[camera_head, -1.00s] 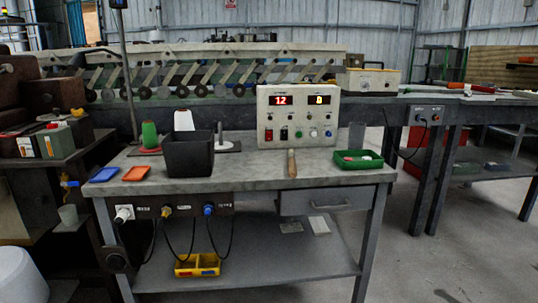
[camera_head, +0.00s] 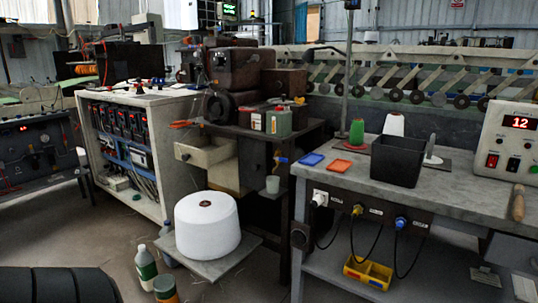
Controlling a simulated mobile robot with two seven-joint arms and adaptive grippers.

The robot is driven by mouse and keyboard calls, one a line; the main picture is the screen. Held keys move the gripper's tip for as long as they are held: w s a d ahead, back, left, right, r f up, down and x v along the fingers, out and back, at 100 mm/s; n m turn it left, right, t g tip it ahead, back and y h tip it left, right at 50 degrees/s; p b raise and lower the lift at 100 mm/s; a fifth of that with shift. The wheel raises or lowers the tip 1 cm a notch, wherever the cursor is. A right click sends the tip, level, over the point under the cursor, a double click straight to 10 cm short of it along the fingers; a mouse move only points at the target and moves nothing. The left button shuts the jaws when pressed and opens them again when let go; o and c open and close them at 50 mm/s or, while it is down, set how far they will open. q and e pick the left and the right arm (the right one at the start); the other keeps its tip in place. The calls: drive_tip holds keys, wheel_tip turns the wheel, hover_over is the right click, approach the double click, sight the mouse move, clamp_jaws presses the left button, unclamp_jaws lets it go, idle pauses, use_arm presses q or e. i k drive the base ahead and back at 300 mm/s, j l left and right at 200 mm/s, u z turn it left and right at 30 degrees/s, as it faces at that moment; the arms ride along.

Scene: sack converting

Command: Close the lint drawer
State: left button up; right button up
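A pale beige drawer (camera_head: 205,151) stands pulled out, its open top showing, from the left side of the dark machine stand (camera_head: 252,165) left of the middle. I take it for the lint drawer; no label on it is readable. Its inside is partly visible, but what lies in it is too small to tell. Neither of my grippers shows in the head view.
A big white cone of thread (camera_head: 207,224) stands on a low board (camera_head: 243,262) below the drawer. A green-and-white bottle (camera_head: 146,267) and a tin (camera_head: 166,290) stand on the floor. An open electrical cabinet (camera_head: 130,140) is to the left; a grey workbench (camera_head: 350,175) to the right.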

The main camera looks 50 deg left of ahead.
sight(206, 149)
drive_tip(key=u, duration=2.05)
